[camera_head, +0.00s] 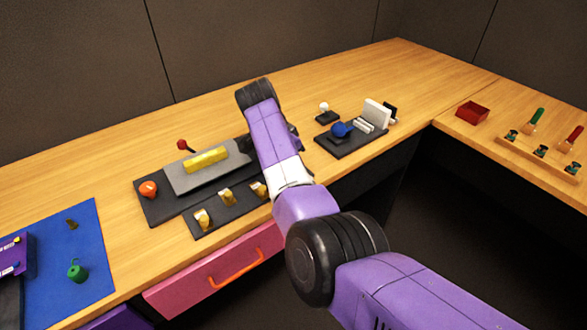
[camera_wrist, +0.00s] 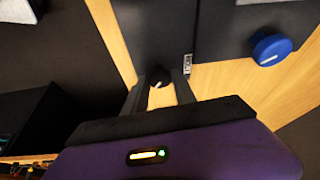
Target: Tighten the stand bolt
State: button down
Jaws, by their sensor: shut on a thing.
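A small dark knob with a pale mark (camera_wrist: 159,76), which looks like the stand bolt, sits at the edge of a dark panel (camera_wrist: 155,32) in the wrist view. My gripper (camera_wrist: 159,84) has one finger on each side of the knob and is shut on it. The finger contact is partly hard to see against the dark panel. In the head view my arm hides the gripper and the bolt. A blue ball (camera_head: 341,130) sits on a black base (camera_head: 350,143) to the right of my arm.
A blue round part (camera_wrist: 270,48) is near the right in the wrist view. In the head view, a grey panel with a yellow bar (camera_head: 206,159) and an orange knob (camera_head: 148,189) lie left of my arm. A pink drawer (camera_head: 190,281) is below the front edge.

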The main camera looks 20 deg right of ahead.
jog(key=shift+m+b, duration=0.45)
jog(key=shift+m, duration=0.05)
jog(key=c, duration=1)
grip_release()
jog(key=shift+v, duration=3.9)
jog(key=shift+w, duration=0.2)
